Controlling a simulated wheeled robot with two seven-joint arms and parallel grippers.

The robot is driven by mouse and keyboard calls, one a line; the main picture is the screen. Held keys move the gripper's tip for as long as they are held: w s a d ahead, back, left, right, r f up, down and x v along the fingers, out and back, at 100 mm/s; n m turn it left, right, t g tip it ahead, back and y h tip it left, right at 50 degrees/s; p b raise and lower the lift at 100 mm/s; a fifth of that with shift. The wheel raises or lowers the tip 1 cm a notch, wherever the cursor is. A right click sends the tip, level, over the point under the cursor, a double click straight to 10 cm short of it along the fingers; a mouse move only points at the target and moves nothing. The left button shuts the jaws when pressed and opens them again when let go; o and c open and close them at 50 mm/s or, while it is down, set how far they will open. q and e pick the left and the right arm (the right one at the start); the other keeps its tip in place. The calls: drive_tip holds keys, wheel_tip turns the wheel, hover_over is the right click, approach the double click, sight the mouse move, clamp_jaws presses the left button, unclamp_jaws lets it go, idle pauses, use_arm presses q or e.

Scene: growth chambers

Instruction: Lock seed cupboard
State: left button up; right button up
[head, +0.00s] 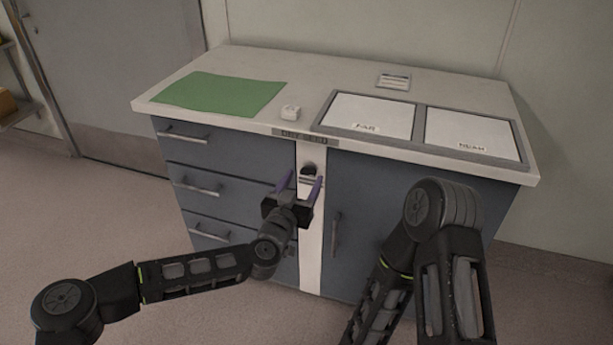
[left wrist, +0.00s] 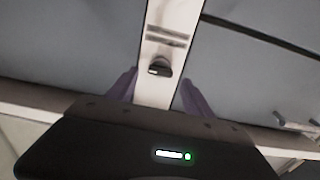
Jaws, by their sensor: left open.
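The seed cupboard (head: 375,205) is a blue-grey cabinet door under a pale worktop, with a vertical handle (head: 335,235). A label reading "DRY SEED" (head: 303,137) is on the worktop's front edge. Below it, a white upright strip carries a small dark lock knob (head: 309,170), also seen in the left wrist view (left wrist: 159,68). My left gripper (head: 300,181) is open, its purple fingers pointing at the strip. In the left wrist view the fingers (left wrist: 158,88) stand either side of the strip near the knob; contact cannot be told. My right gripper is out of view.
Drawers with bar handles (head: 197,188) are left of the strip. On the worktop are a green mat (head: 220,94), a small white block (head: 290,112), a card (head: 394,81) and a grey-framed double tray (head: 418,120). My right arm stands before the door.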

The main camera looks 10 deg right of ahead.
sight(307, 173)
use_arm(q)
drive_tip(key=shift+x, duration=1.55)
drive_tip(key=shift+c, duration=0.3)
clamp_jaws()
drive_tip(key=shift+a+b, duration=0.1)
drive_tip(key=shift+b, duration=0.2)
